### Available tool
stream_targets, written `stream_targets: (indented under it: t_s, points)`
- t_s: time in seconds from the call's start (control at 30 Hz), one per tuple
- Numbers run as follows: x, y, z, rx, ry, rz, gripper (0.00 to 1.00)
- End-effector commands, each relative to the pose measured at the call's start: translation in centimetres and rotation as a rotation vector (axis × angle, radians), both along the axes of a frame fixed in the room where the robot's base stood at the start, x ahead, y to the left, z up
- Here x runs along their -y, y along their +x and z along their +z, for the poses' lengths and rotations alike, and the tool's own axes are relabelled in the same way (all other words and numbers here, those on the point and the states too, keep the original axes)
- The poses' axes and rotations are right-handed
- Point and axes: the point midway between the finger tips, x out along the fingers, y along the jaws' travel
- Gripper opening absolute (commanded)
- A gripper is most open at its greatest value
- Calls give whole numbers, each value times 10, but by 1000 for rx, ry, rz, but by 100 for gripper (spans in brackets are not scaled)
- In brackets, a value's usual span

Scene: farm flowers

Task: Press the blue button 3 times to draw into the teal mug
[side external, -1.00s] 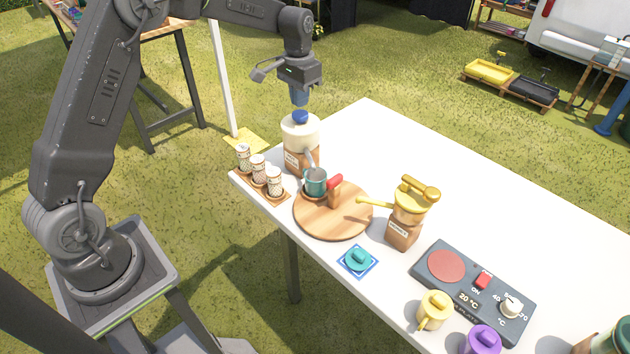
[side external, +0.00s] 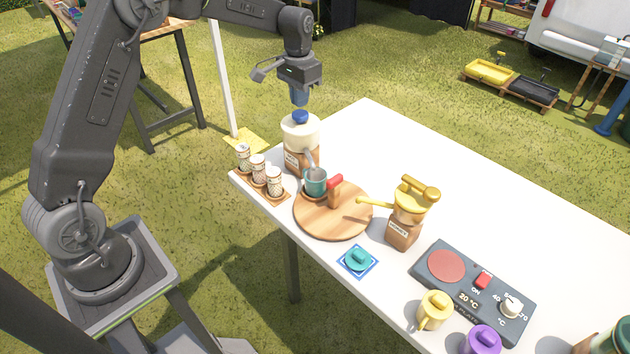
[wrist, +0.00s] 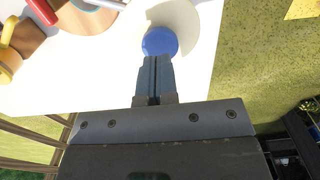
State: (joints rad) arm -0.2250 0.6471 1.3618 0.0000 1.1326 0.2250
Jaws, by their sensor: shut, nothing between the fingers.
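The blue button (side external: 300,117) tops a dispenser with a cream lid and brown body (side external: 299,160) at the table's far left corner. My gripper (side external: 299,101) is shut and empty, pointing down just above the button with a small gap showing. In the wrist view the shut fingertips (wrist: 155,62) overlap the lower edge of the blue button (wrist: 160,41); contact cannot be told there. The teal mug (side external: 316,183) stands upright below the dispenser's spout, at the edge of the round wooden board (side external: 331,224). Its inside is too small to tell.
A rack of shakers (side external: 258,171) stands left of the dispenser. A honey dispenser (side external: 406,215), a teal lid on a blue coaster (side external: 358,260), a hot plate (side external: 470,290), and yellow (side external: 434,309) and purple mugs (side external: 484,341) stand nearer. The table's back (side external: 400,130) is clear.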

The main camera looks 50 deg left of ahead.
Motion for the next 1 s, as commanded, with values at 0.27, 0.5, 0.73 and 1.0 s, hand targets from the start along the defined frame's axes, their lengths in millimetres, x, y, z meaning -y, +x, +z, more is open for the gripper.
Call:
stream_targets:
  t_s: [0.27,0.5,0.73,1.0]
  points:
    - [0,0,0,0,0,0,0]
    - [0,0,-2,-1,0,0,0]
    - [0,0,-10,-2,-1,0,0]
    - [0,0,-18,-1,0,0,0]
